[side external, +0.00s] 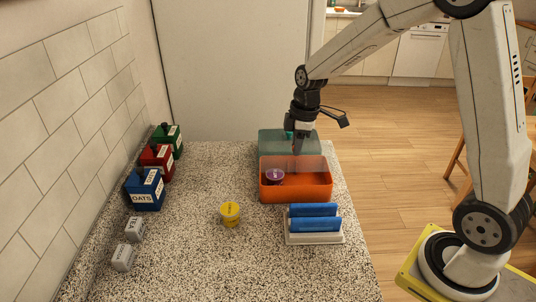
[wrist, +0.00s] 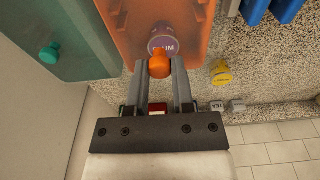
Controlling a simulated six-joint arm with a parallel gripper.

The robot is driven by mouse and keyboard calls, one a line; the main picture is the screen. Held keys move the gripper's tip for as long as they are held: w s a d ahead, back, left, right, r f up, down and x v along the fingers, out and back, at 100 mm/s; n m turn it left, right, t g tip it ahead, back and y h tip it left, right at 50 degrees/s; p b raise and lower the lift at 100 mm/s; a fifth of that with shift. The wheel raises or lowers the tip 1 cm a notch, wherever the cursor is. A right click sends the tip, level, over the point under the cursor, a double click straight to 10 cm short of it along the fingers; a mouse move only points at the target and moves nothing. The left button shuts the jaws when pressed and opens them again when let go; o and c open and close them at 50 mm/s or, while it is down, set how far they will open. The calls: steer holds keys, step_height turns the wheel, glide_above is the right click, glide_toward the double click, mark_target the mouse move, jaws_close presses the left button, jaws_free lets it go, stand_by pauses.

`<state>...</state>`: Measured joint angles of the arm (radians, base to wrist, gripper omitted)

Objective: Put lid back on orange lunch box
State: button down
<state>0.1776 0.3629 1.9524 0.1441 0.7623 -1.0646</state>
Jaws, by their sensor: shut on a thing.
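The orange lunch box (side external: 312,192) stands open on the speckled counter; it also shows in the wrist view (wrist: 122,30). A purple-topped cup (side external: 275,174) sits inside it, its label partly readable in the wrist view (wrist: 163,43). My gripper (side external: 297,151) is over the box's far side, pointing down, in front of the teal box. In the wrist view its fingers (wrist: 160,80) are shut on an orange round knob (wrist: 159,67). I cannot make out a lid plate around the knob. A teal box (side external: 306,147) with a teal knob (wrist: 49,53) stands behind the orange one.
A white rack (side external: 315,239) with blue slabs (side external: 313,225) stands in front of the orange box. A yellow cup (side external: 230,213) stands to its left. Blue, red and green canisters (side external: 146,191) and two grey blocks line the tiled wall. The counter's middle left is clear.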

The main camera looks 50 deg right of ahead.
steer(key=shift+f, duration=1.7)
steer(key=shift+f, duration=0.15)
stand_by(1.1)
jaws_free()
stand_by(0.5)
steer(key=shift+r, duration=0.2)
steer(key=shift+r, duration=3.35)
steer(key=shift+c, duration=0.2)
